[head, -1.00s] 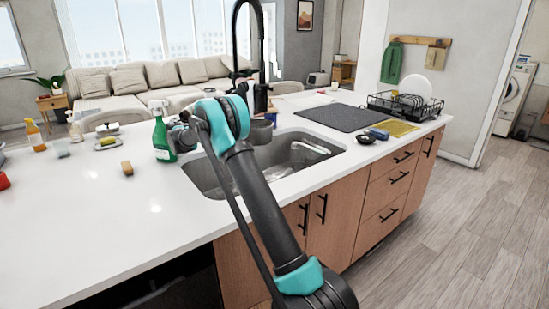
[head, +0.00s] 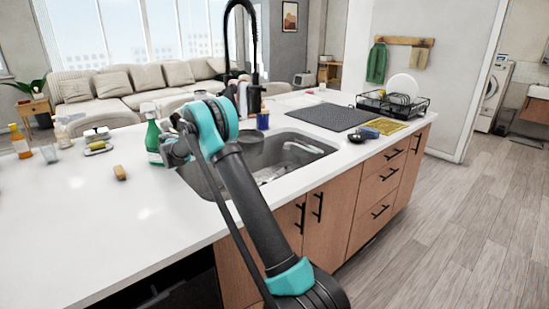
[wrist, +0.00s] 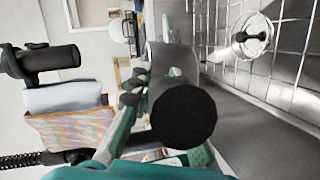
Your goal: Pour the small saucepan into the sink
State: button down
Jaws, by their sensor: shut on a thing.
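The small saucepan (head: 250,143) is a grey pot over the sink (head: 318,145), partly hidden behind my arm in the head view. Its grey side (wrist: 168,58) shows in the wrist view, beside a dark round end that is close to the camera. In the head view my arm hides the grip. The steel basin with its wire rack and round drain (wrist: 253,38) lies to the right in the wrist view. I cannot see the saucepan's contents.
A tall black faucet (head: 254,45) rises behind the sink, with a blue cup (head: 263,121) near its base. A green spray bottle (head: 153,140) stands left of the sink. A dark mat (head: 328,117) and dish rack (head: 420,107) are to the right. The counter's front left is clear.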

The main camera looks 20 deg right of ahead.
jog(key=shift+s+d+f+m+t+y, duration=0.2)
jog(key=shift+s+d+f+m, duration=0.2)
jog(key=shift+s, duration=0.2)
jog(key=shift+s+d+f+m+t+y, duration=0.1)
jog(key=shift+s+d+f+m+y, duration=0.15)
jog(key=shift+s+f+m, duration=0.3)
jog(key=shift+s+d+r, duration=0.1)
jog(key=shift+r, duration=0.05)
jog(key=shift+s+r, duration=0.1)
jog(key=shift+s, duration=0.05)
jog(key=shift+s+d+r+m+y, duration=0.1)
jog(key=shift+s+d+m+y, duration=0.1)
jog(key=shift+s+m+y, duration=0.05)
jog(key=shift+s+d+r+m+t+y+p, duration=0.25)
jog(key=shift+s+d+r+m+t, duration=0.15)
jog(key=shift+s, duration=0.25)
jog(key=shift+s+d+r+m+t+y+p, duration=0.3)
jog(key=shift+s+d+r+m, duration=0.15)
jog(key=shift+s, duration=0.2)
dwell(5.0)
